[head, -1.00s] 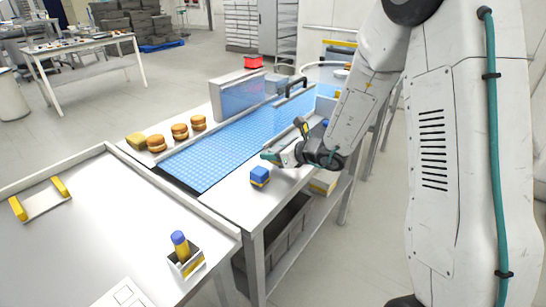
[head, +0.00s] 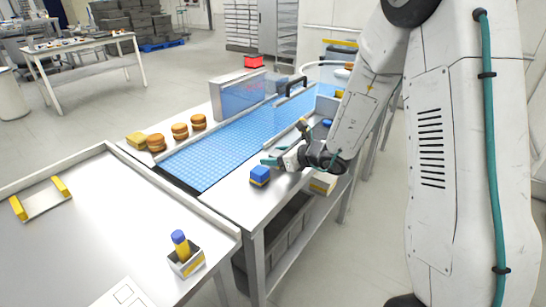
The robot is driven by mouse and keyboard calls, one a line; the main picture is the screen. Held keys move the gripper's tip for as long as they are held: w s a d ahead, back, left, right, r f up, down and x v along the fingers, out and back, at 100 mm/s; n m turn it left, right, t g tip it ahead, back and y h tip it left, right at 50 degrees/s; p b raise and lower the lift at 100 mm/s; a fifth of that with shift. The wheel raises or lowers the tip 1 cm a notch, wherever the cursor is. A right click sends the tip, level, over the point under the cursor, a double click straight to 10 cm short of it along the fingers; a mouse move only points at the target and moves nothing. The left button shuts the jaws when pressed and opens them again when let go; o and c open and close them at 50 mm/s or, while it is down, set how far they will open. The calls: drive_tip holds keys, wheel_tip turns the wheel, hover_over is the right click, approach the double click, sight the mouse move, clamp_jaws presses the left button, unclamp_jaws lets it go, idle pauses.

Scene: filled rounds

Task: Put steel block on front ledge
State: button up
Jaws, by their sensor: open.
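My gripper (head: 272,160) is open, at the end of my arm over the right part of the near ledge (head: 235,200) of the conveyor table. I cannot make out a plain steel block; a small dark or grey piece by the wrist is too small to tell. My wrist and arm hide part of the ledge behind.
A white table (head: 100,225) with a small holder (head: 186,262) stands front left.

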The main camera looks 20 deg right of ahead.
drive_tip(key=v, duration=1.1)
drive_tip(key=s+a+r+n+g+y, duration=0.1)
drive_tip(key=s+a+r+n+g, duration=0.4)
drive_tip(key=s+n, duration=0.35)
drive_tip(key=s+a+r+n+g, duration=0.4)
drive_tip(key=s+a+r+n, duration=0.1)
drive_tip(key=s+a+n, duration=0.3)
drive_tip(key=s+d+r+n+h, duration=0.2)
drive_tip(key=s+d+n+h, duration=0.7)
drive_tip(key=s+n, duration=0.3)
drive_tip(key=shift+s+d+r+g, duration=0.3)
drive_tip(key=shift+s+d, duration=0.35)
drive_tip(key=shift+s, duration=0.45)
